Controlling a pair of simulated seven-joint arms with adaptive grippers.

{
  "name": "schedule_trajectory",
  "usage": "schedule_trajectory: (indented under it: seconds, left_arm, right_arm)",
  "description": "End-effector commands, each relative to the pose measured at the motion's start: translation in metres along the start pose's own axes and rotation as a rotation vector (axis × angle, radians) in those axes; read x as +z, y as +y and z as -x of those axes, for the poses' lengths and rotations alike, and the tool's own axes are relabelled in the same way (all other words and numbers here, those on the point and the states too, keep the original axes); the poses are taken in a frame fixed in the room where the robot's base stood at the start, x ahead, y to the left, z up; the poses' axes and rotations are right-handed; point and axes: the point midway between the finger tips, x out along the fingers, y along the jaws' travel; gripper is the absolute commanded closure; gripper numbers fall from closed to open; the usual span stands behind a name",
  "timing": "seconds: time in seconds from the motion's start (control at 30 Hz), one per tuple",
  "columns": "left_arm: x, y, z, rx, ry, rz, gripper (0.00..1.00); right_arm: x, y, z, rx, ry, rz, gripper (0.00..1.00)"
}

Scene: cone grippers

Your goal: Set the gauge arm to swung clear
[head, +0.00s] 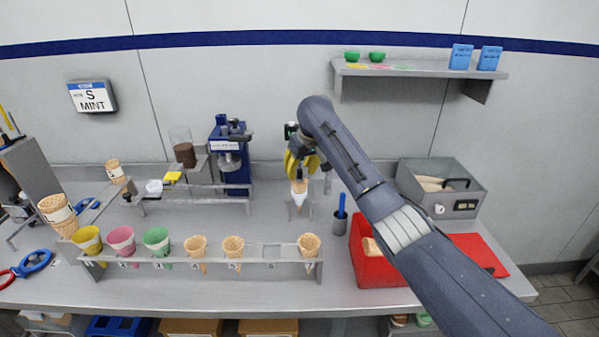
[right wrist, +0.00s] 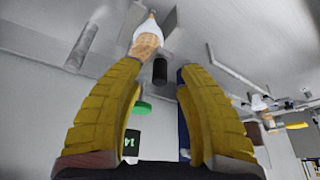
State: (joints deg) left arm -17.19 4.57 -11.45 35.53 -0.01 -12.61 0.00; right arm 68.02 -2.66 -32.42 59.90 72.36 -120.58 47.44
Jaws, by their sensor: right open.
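My right gripper (head: 302,160) has yellow fingers and is open at the back middle of the counter, just above a cone in a white sleeve (head: 299,186) in a small metal stand (head: 298,205). In the right wrist view the open fingers (right wrist: 160,68) frame a short black cylinder (right wrist: 160,70), and the sleeved cone (right wrist: 147,42) is near one fingertip. A green disc (right wrist: 142,106) and a dark display reading 14 (right wrist: 131,144) show between the fingers. I cannot tell which part is the gauge arm; my arm and gripper cover much of this station. My left gripper is not in view.
A blue press (head: 231,160) stands left of the station. A cup with a blue-handled tool (head: 340,222) and a red bin (head: 368,270) are to the right. A numbered cone rack (head: 215,268) runs along the front. A metal box (head: 455,206) stands at back right.

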Motion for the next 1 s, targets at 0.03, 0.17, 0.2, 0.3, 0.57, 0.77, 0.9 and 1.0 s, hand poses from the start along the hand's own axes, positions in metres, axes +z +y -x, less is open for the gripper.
schedule_trajectory:
  seconds: [0.03,0.17,0.2,0.3,0.57,0.77,0.9,1.0]
  left_arm:
    - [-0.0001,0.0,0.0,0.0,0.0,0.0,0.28]
    - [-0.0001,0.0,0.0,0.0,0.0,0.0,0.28]
    - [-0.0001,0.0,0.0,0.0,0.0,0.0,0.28]
    - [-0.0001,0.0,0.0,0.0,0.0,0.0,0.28]
    - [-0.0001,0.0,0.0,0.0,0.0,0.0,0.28]
    - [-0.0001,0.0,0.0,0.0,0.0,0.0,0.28]
    - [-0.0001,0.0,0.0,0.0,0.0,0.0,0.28]
    - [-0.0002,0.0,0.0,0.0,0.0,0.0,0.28]
  right_arm:
    - [0.0002,0.0,-0.0035,0.0,-0.001,-0.002,0.62]
    - [0.0001,0.0,-0.0084,0.0,0.0,0.001,0.62]
    - [0.0001,0.0,-0.0092,0.0,0.001,0.0,0.62]
    - [-0.0001,0.0,-0.0102,0.0,0.001,0.0,0.62]
    - [0.0,0.0002,-0.0101,0.0,0.001,0.0,0.64]
    - [0.0,0.0003,-0.0099,0.001,0.001,0.0,0.87]
    - [0.0,0.0003,-0.0099,0.001,0.001,0.0,1.0]
    - [-0.0001,0.0003,-0.0098,0.001,0.001,0.0,1.0]
